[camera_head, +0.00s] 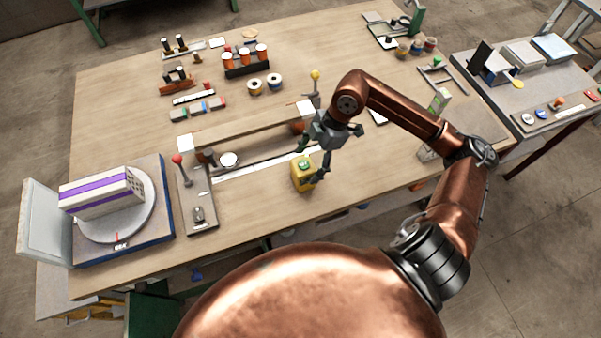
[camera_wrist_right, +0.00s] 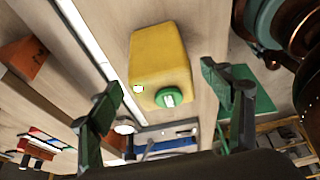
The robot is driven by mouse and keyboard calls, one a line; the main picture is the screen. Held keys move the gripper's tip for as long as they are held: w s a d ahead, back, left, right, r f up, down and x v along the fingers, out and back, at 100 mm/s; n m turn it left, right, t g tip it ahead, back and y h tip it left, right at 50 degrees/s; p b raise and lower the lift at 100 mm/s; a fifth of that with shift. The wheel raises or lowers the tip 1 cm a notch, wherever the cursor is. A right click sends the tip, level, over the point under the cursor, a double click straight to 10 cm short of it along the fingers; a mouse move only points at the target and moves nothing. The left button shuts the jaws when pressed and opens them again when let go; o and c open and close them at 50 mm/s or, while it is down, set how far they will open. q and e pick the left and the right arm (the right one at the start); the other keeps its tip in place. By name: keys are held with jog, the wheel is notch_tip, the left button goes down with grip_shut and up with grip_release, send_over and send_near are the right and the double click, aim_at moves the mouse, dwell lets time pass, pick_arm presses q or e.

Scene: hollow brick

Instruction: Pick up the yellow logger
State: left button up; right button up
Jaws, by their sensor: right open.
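The yellow logger (camera_head: 303,178) is a small yellow box with a green round part on top. It stands on the wooden table near the front edge. My right gripper (camera_head: 313,162) is open, right at the logger in the head view, with one finger overlapping its right side. In the right wrist view the logger (camera_wrist_right: 160,50) lies ahead of and between the spread fingertips (camera_wrist_right: 160,84), with gaps on both sides. No contact can be seen. My left gripper is not in view.
A long wooden beam with white end blocks (camera_head: 187,143) lies behind the logger. A metal plate with a red-knobbed lever (camera_head: 198,215) is to the left, beside a turntable with a white and purple brick (camera_head: 102,194). Bare tabletop (camera_head: 255,205) lies left of the logger.

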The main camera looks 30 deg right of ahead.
aim_at(294, 183)
jog(key=shift+w+a+f, duration=0.1)
jog(key=shift+a+f, duration=0.1)
jog(key=shift+f, duration=0.25)
jog(key=shift+b+x, duration=0.3)
jog(key=shift+x, duration=0.95)
jog(key=x, duration=0.1)
jog(key=b+x, duration=0.1)
jog(key=x, duration=0.1)
jog(key=shift+a+f, duration=0.15)
jog(key=shift+a, duration=0.3)
jog(key=shift+a+f, duration=0.15)
jog(key=shift+f, duration=0.25)
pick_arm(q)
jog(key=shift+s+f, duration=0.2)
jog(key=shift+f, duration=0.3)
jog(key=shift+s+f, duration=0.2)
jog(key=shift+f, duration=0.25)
pick_arm(e)
jog(key=shift+c, duration=0.4)
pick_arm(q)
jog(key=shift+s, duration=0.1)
pick_arm(e)
jog(key=c, duration=1.4)
